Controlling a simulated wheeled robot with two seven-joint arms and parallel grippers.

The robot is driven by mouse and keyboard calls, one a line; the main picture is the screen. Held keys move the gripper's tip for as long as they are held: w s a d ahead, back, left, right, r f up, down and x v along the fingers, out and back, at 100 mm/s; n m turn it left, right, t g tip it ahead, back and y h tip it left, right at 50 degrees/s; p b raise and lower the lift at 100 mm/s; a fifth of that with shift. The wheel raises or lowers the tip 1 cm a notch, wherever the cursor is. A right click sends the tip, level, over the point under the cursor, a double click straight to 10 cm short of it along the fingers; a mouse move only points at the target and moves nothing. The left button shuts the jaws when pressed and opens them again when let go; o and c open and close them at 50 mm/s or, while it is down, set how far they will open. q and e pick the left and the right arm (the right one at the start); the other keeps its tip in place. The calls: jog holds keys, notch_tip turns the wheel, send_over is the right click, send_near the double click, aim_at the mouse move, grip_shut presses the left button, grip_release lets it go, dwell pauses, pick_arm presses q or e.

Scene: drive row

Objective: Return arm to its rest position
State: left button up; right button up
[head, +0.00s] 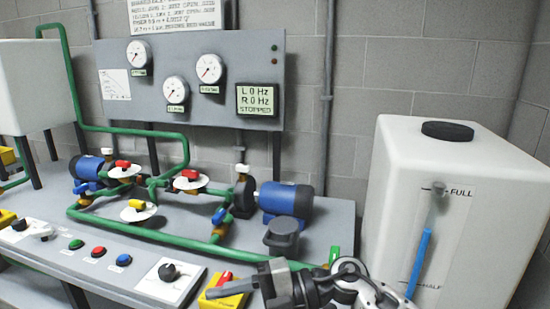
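My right gripper (232,288) comes in at the bottom centre, its arm entering from the lower right. Only part of the box shows around the gripper. My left gripper is not in view.
Green pipes, valves and blue pumps (286,199) fill the bench behind. A control strip with a black knob (168,272) lies left of the gripper. A large white tank (400,190) stands close on the right. The gauge panel display (257,100) reads STOPPED.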

jog(key=w+d+f+m+t+h, duration=0.1)
jog(key=d+f+m+t+h, duration=0.2)
jog(key=d+m+t, duration=0.55)
jog(key=d+f+m+t+h, duration=0.35)
jog(key=m+t, duration=0.75)
jog(key=m, duration=0.5)
jog(key=s+d+f+m+g+h, duration=0.3)
jog(key=s+f, duration=0.3)
jog(key=f, duration=0.2)
jog(key=s+d+f+m+g+h, duration=0.3)
jog(key=s+d+f+m, duration=0.1)
jog(key=s+d+f, duration=0.2)
jog(key=shift+s+d+f, duration=0.25)
jog(key=shift+s+f, duration=0.4)
jog(key=shift+f, duration=0.25)
jog(key=shift+g+h, duration=0.25)
